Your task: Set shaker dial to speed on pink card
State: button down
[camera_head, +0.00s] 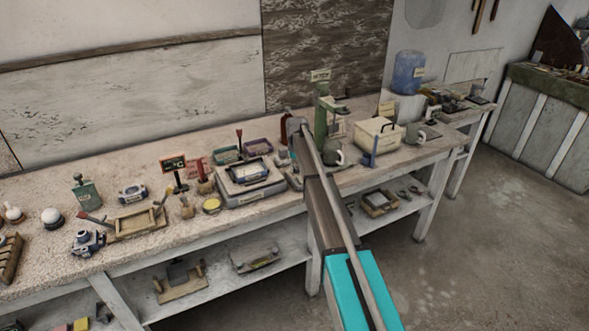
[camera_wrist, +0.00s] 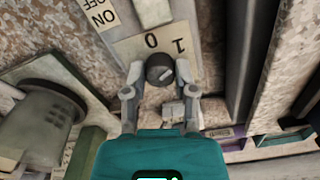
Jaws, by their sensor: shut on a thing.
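My gripper (camera_wrist: 159,75) has its two fingertips closed on either side of a dark round dial (camera_wrist: 160,68) in the wrist view. A pale line on the dial slants to the upper right, roughly toward the side of the printed 1. The pale scale plate (camera_wrist: 132,47) shows 0 and 1; the rest of it is hidden. In the head view my gripper (camera_head: 298,128) is at the back of the bench and the dial is hidden.
An ON/OFF label (camera_wrist: 100,14) lies near the dial. A grey-green cup-like thing (camera_wrist: 42,122) is close at left in the wrist view. A green stand (camera_head: 325,115) and a cream box (camera_head: 378,137) are right of my gripper. The bench (camera_head: 60,260) is crowded.

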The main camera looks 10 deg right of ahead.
jog(key=m, duration=0.6)
jog(key=shift+s+m, duration=0.25)
jog(key=shift+m, duration=0.05)
jog(key=m, duration=0.5)
dwell(0.3)
jog(key=c, duration=0.5)
grip_release()
jog(key=shift+o, duration=0.5)
jog(key=shift+w, duration=0.1)
jog(key=shift+r, duration=0.15)
